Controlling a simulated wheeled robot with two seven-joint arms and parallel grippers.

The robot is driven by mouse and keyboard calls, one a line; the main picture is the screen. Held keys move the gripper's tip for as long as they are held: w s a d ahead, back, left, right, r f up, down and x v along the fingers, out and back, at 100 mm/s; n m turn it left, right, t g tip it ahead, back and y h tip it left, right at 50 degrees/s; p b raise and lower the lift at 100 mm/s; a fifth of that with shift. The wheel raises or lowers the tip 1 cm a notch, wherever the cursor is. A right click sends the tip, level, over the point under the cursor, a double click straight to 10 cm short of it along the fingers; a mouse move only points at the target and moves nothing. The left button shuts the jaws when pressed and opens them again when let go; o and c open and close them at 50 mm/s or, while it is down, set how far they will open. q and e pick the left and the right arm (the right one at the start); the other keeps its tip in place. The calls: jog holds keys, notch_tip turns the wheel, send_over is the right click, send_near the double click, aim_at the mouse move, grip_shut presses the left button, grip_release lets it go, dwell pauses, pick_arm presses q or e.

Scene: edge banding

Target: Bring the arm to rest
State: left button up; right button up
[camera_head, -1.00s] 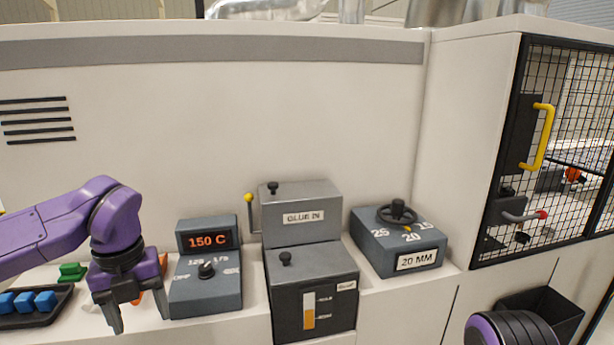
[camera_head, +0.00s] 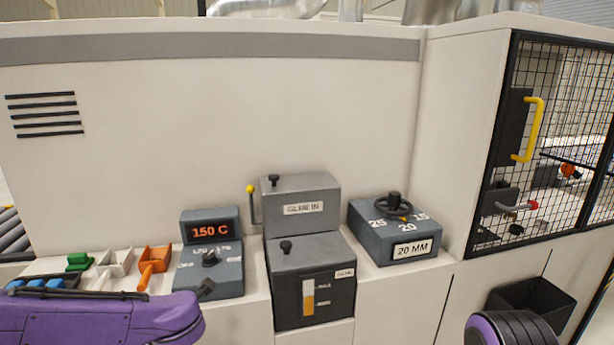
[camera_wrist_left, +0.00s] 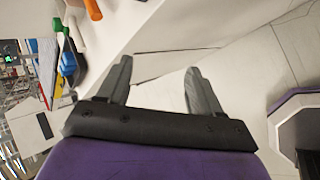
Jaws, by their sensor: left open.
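My left arm (camera_head: 100,318) lies low across the bottom left of the head view, in front of the machine ledge. Its gripper cannot be made out clearly there. In the left wrist view my left gripper (camera_wrist_left: 158,75) is open, its two grey fingers apart with nothing between them. A purple and black part of my own body (camera_head: 510,332) shows at the bottom right. My right gripper is not in view.
On the ledge stand a control box reading 150 C (camera_head: 212,230), a GLUE IN box (camera_head: 300,208) and a 20 MM dial box (camera_head: 398,238). An orange scoop-like piece (camera_head: 153,262) and blue pieces (camera_head: 35,284) lie at left. A black bin (camera_head: 530,300) is at right.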

pick_arm(q)
jog(key=s+d+f+m+h+b, duration=0.1)
jog(key=s+f+m, duration=0.25)
jog(key=f, duration=0.25)
jog(key=s+d+f+m+t, duration=0.1)
jog(key=s+f+m, duration=0.1)
jog(key=f+m, duration=0.4)
jog(key=s+d+f+m+h+b, duration=0.1)
jog(key=s+f+m, duration=0.2)
jog(key=f, duration=0.4)
jog(key=s+a+f+m+g+b, duration=0.1)
jog(key=s+a+f+m+g, duration=0.1)
jog(key=s+f+m, duration=0.2)
jog(key=s+a+f+m+g+b, duration=0.1)
jog(key=s+f+m, duration=0.4)
jog(key=s+f, duration=0.5)
jog(key=s+a+g, duration=0.1)
jog(key=s, duration=0.7)
jog(key=shift+s+a+f, duration=0.15)
jog(key=shift+s, duration=0.2)
